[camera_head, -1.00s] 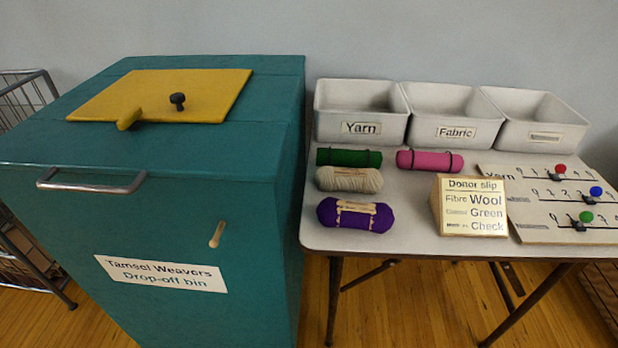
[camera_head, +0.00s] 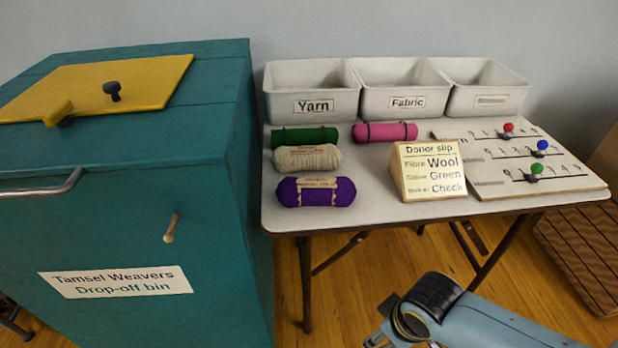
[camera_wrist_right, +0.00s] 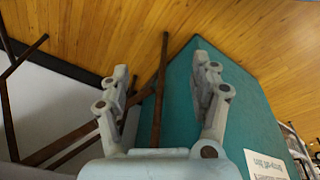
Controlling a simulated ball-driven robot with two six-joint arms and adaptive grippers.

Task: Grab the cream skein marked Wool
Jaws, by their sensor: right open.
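The cream skein (camera_head: 307,158) lies on the table between a green roll (camera_head: 305,137) behind it and a purple skein (camera_head: 316,191) in front. It has a paper band whose print is too small to read. My right gripper (camera_wrist_right: 164,82) is open and empty in the right wrist view, with the teal bin and table legs beyond it. In the head view my right arm (camera_head: 440,310) comes in at the bottom right, low in front of the table and well away from the skein. My left gripper is not in view.
The teal drop-off bin (camera_head: 120,220) stands left, close to the table (camera_head: 375,210). Bins marked Yarn (camera_head: 312,105) and Fabric (camera_head: 405,103) and a third bin line the back. A pink roll (camera_head: 385,132), donor slip (camera_head: 430,170) and slider board (camera_head: 550,190) share the tabletop.

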